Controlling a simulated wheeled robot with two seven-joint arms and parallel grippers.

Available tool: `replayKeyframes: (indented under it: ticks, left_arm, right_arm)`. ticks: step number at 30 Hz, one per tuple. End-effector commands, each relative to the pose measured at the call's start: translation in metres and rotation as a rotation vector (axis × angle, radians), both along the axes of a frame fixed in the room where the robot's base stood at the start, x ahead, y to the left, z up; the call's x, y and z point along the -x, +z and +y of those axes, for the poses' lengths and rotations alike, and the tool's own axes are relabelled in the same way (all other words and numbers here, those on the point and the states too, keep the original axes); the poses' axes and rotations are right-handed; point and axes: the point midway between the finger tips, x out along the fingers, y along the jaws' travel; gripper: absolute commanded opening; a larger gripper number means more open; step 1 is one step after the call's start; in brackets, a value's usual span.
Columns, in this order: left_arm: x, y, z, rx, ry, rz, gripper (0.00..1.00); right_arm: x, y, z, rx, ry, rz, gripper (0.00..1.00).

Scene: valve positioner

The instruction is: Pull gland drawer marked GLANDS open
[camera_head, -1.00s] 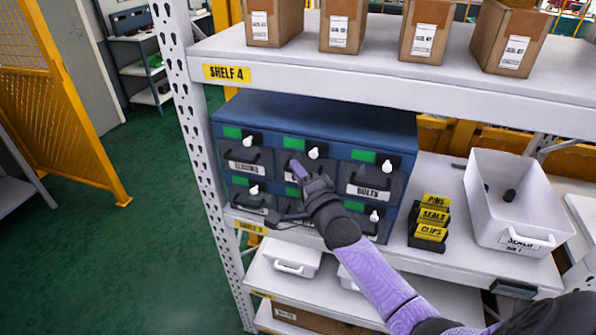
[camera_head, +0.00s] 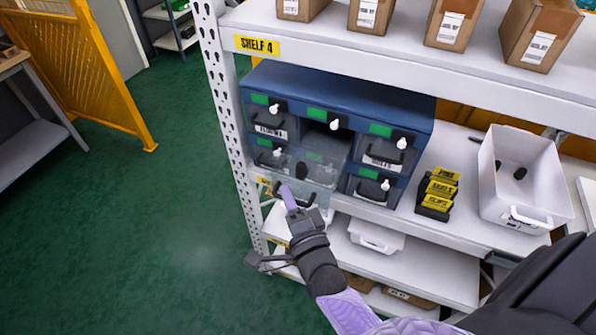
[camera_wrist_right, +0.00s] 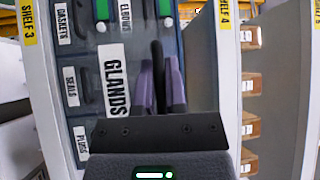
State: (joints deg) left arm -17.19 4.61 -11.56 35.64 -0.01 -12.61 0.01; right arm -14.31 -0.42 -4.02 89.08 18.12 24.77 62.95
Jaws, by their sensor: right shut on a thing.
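The blue drawer cabinet (camera_head: 345,88) stands on the shelf. Its top middle drawer (camera_head: 322,172) is slid far out towards me, with clear walls and a small dark thing visible inside. In the right wrist view its front carries the label GLANDS (camera_wrist_right: 114,80). My right gripper (camera_head: 291,196) is in front of this drawer, its purple fingers (camera_wrist_right: 163,87) shut around the dark upright handle (camera_wrist_right: 157,60) in the right wrist view. The top middle slot in the cabinet shows dark and open. My left gripper is in neither current view.
Neighbouring drawers sit closed, including one marked BOLTS (camera_head: 383,162). To the right are yellow-labelled black holders (camera_head: 438,190) and a white bin (camera_head: 520,185). A white post (camera_head: 228,110) stands to the left. The green floor (camera_head: 170,210) in front is clear.

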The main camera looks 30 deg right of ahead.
Motion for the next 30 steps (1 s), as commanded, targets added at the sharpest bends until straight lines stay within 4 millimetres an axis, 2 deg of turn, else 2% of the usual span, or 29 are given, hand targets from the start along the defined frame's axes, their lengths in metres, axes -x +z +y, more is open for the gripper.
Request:
replayKeyframes:
  ticks: [7, 19, 20, 24, 25, 30]
  left_arm:
    - [0.0, 0.005, 0.0, 0.0, 0.001, 0.001, 0.59]
    - [0.001, 0.005, 0.0, 0.0, 0.002, 0.002, 0.59]
    - [0.001, 0.005, 0.0, -0.001, 0.002, 0.002, 0.59]
    - [0.001, 0.005, 0.0, -0.001, 0.003, 0.002, 0.59]
    - [0.001, 0.005, 0.0, -0.001, 0.003, 0.002, 0.59]
    - [0.001, 0.005, 0.0, -0.001, 0.003, 0.002, 0.59]
  right_arm:
    - [0.012, 0.0, 0.014, 0.0, 0.001, 0.002, 0.0]
    - [0.013, -0.001, 0.016, 0.001, 0.001, 0.002, 0.0]
    - [0.013, -0.001, 0.016, 0.001, 0.001, 0.002, 0.16]
    - [0.013, -0.001, 0.016, 0.0, 0.001, 0.001, 0.46]
    - [0.013, -0.001, 0.016, 0.0, 0.001, 0.001, 0.49]
    - [0.013, 0.0, 0.016, 0.0, 0.001, 0.0, 0.49]
